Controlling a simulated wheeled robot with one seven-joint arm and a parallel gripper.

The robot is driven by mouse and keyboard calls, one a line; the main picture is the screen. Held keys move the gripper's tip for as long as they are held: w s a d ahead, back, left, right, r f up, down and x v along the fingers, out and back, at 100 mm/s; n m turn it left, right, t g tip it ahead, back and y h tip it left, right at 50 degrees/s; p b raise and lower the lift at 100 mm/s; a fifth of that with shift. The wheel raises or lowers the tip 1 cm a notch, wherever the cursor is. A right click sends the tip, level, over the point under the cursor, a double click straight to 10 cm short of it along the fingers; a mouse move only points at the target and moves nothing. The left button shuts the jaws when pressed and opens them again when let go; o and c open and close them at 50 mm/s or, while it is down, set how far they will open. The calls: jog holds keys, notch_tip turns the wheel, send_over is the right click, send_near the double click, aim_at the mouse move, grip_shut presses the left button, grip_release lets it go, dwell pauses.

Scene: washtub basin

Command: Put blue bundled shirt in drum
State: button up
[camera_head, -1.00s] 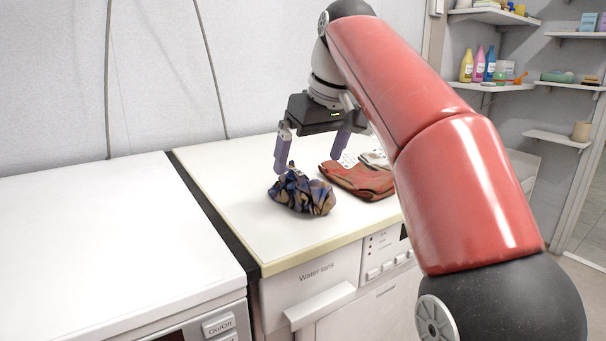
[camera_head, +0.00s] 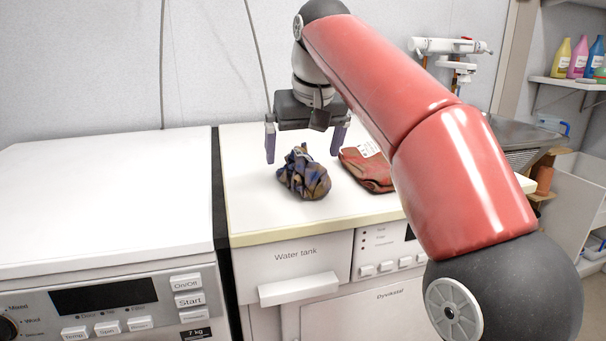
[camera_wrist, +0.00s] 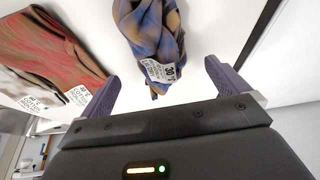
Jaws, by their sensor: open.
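The blue bundled shirt (camera_head: 304,173), blue and brown and crumpled, lies on the white top of the dryer (camera_head: 255,205). It also shows in the wrist view (camera_wrist: 152,40) with a white label facing my gripper. My gripper (camera_head: 306,155) is open and empty, with one purple finger to each side of the shirt in the picture. In the wrist view my gripper (camera_wrist: 170,80) has the shirt's near end between its fingertips, with no clear contact. The drum is not visible in these frames.
A folded red garment (camera_head: 368,168) with a white label lies just right of the shirt. It also shows at left in the wrist view (camera_wrist: 45,55). A white washing machine (camera_head: 105,200) stands to the left. A wall is behind.

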aim_at(302, 151)
jog(key=b+x, duration=0.1)
jog(key=x, duration=0.3)
jog(key=shift+w+f, duration=0.1)
jog(key=shift+f, duration=0.15)
jog(key=shift+a+r, duration=0.1)
jog(key=c, duration=1.3)
jog(key=shift+o, duration=0.2)
